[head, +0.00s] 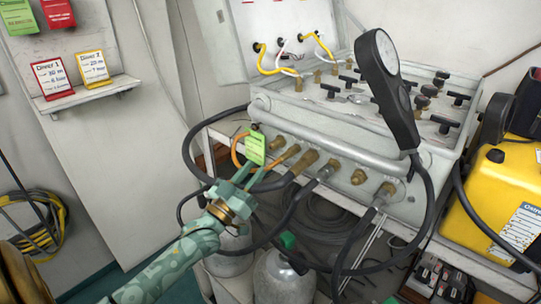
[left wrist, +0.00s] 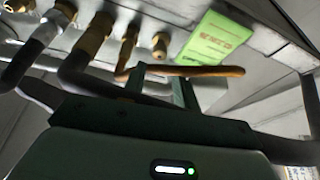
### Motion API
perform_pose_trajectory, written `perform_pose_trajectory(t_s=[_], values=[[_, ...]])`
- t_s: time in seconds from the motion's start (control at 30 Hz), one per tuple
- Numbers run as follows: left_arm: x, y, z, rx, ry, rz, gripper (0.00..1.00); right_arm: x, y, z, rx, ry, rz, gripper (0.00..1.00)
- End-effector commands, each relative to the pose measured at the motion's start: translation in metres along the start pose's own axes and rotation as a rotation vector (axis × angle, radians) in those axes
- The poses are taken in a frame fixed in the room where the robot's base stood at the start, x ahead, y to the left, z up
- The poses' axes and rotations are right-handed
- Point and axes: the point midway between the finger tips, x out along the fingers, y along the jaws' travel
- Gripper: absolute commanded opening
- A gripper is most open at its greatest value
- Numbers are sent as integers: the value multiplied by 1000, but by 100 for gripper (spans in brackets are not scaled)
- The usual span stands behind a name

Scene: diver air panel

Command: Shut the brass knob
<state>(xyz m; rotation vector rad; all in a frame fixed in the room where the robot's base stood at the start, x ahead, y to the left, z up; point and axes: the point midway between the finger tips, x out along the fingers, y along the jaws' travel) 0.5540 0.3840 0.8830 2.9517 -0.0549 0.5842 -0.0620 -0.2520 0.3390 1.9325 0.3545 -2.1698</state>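Several brass fittings line the front of the grey air panel (head: 340,160); I cannot tell for sure which one is the brass knob. In the left wrist view, a small brass fitting (left wrist: 160,43) shows left of the green tag (left wrist: 212,42). My green-patterned left gripper (head: 247,175) is just below the tag, in front of the panel's left end. Its fingers (left wrist: 160,80) stand apart with an orange hose (left wrist: 205,71) crossing beyond their tips. My right gripper is not in view.
Black hoses (head: 430,215) loop below the panel and around the left gripper. A round gauge (head: 385,75) rises over the panel top, among black handles. Gas cylinders (head: 283,275) stand below. A yellow case (head: 495,195) is at right. A shelf (head: 85,95) with cards is at left.

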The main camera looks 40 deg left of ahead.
Motion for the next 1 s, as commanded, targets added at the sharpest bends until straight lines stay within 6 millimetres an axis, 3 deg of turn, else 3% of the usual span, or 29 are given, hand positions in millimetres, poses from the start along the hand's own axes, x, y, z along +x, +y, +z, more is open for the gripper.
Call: perform_pose_trajectory(t_s=[0.1,0.3,0.7,0.73,0.83,1.0], values=[[28,0,4,0,0,1,31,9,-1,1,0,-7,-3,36],[60,0,3,1,-2,0,31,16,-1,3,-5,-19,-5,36],[71,0,1,0,-2,0,31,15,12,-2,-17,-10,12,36],[71,0,1,0,-2,0,29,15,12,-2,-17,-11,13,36],[71,0,1,0,-2,0,1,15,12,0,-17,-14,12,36],[71,0,1,2,-2,0,0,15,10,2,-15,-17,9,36]])
